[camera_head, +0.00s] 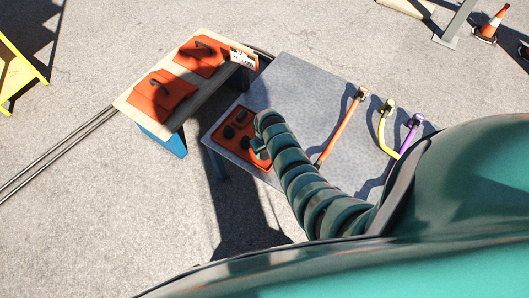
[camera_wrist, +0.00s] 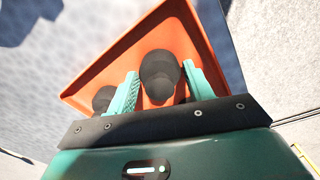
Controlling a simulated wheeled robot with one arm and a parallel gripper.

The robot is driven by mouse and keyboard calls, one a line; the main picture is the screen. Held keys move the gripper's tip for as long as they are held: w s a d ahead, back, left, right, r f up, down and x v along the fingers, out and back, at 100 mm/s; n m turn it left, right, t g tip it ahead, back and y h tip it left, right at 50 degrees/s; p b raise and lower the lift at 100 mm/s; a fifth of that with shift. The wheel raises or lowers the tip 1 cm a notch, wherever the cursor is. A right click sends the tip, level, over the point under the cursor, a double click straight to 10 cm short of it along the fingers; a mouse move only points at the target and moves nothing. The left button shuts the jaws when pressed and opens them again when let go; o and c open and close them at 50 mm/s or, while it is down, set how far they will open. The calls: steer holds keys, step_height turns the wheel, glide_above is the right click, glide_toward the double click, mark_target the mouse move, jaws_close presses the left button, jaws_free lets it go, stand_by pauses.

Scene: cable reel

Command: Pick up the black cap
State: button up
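A black cap (camera_wrist: 160,73) with a rounded end lies in the orange tray, in the middle of the wrist view. My gripper (camera_wrist: 160,68) is open, with one teal finger on each side of this cap. A narrow gap seems to show beside the fingers; I cannot tell whether either touches it. A second dark cap (camera_wrist: 102,97) is partly hidden outside the left finger. In the head view the orange tray (camera_head: 222,146) holds several dark pieces, and my gripper (camera_head: 258,149) is over its right part. My arm hides some of the tray.
The tray sits on the left of a grey table (camera_head: 290,85). Orange, yellow and purple cables (camera_head: 340,130) with dark ends lie to the right. A wooden bench (camera_head: 140,100) with orange cases (camera_head: 160,95) stands at the left. The table's back middle is clear.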

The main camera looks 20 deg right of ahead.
steer(key=c, duration=0.7)
steer(key=shift+r, duration=0.15)
